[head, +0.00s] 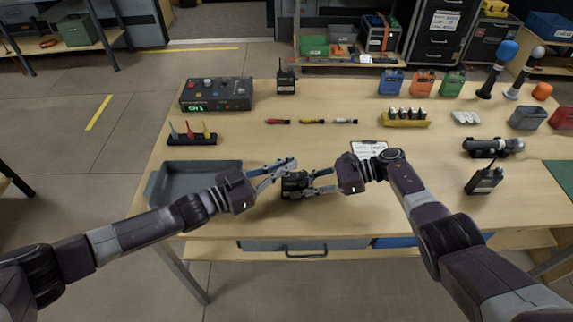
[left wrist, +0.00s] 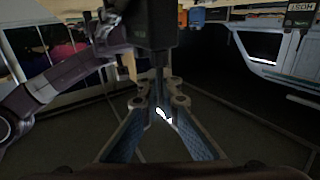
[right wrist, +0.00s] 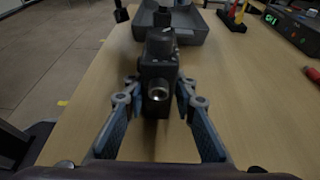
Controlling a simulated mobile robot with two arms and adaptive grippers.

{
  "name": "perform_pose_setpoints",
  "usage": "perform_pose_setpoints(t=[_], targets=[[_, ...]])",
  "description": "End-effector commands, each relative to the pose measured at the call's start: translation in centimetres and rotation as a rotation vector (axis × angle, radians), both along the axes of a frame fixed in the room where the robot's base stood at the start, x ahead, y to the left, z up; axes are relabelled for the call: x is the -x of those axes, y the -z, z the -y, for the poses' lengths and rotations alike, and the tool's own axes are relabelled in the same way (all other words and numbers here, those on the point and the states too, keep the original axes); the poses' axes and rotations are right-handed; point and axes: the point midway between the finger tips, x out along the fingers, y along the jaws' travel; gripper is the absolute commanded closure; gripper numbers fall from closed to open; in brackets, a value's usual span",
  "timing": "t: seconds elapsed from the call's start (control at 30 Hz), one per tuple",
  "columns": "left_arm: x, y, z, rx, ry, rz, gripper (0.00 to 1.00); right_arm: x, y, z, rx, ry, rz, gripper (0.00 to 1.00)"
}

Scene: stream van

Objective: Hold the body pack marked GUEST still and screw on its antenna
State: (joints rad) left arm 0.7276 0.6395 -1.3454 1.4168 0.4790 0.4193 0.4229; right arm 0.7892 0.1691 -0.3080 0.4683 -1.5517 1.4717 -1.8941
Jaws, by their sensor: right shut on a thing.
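The GUEST body pack (head: 294,182) is a small black box above the table's front part; its marking is not readable. My right gripper (head: 322,183) is shut on it. The right wrist view shows the pack (right wrist: 158,95) between the two fingers, with a round metal socket facing the camera. My left gripper (head: 285,167) is just above the pack. In the left wrist view, which is upside down, its fingertips (left wrist: 160,88) are close together around a thin dark rod, the antenna (left wrist: 158,74), in line with the dark pack (left wrist: 150,25). The join is hidden.
A grey tray (head: 153,187) lies beside my left forearm. A rack (head: 190,140) with coloured pieces and a mixer box (head: 215,106) stand behind. Another body pack (head: 484,181) stands at the right.

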Motion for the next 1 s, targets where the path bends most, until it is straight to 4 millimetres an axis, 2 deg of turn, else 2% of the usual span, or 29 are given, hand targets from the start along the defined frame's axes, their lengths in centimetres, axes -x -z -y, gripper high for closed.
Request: perform_pose_setpoints(t=[0.33,0.8,1.0], targets=[[-0.05,-0.16,0.22,0.003,0.022,0.004,1.0,0.24,0.19,-0.23,0.0,-0.005,-0.003,1.0],[-0.2,-0.09,0.19,0.001,0.312,0.0,1.0,0.23,0.2,-0.18,0.001,-0.005,-0.003,1.0],[-0.03,-0.02,0.11,0.0,0.352,-0.005,1.0,0.23,0.22,-0.16,0.001,-0.005,-0.003,1.0]])
